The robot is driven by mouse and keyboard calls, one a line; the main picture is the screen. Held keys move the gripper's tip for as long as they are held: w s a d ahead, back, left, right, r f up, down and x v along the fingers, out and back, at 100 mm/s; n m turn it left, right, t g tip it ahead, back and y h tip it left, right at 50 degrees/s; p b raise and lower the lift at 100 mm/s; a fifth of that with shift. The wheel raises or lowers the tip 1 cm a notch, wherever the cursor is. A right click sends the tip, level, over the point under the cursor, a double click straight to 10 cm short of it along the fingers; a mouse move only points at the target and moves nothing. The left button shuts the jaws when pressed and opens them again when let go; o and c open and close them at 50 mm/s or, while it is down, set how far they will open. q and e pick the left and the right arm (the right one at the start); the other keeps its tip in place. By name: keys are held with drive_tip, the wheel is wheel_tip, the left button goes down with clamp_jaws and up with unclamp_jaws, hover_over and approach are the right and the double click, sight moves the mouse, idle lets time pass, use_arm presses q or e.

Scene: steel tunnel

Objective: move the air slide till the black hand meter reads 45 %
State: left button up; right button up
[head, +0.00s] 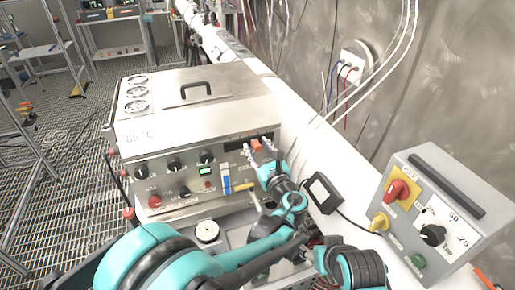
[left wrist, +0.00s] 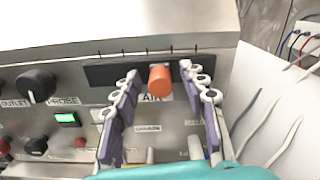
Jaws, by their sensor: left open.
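The air slide is an orange knob (head: 256,145) in a black slot on the front panel of the steel box; it also shows in the left wrist view (left wrist: 160,80), above a label that reads AIR. My left gripper (head: 259,151) is open at the panel. In the left wrist view its two fingers (left wrist: 160,84) stand on either side of the knob, with gaps visible. The black hand meter (head: 322,192) lies tilted on the white bench to the right of the gripper; its reading is too small to tell. My right gripper is not seen.
The steel box (head: 190,92) has dials, a green display (left wrist: 67,118) and a top handle. A grey control box (head: 440,208) with a red knob stands on the bench at right. Cables hang along the wall. A blue-and-white slider (head: 225,178) sits left of my gripper.

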sight(258, 145)
use_arm(q)
wheel_tip(258, 145, up, 10)
idle(0.4)
drive_tip(key=shift+f, duration=0.1)
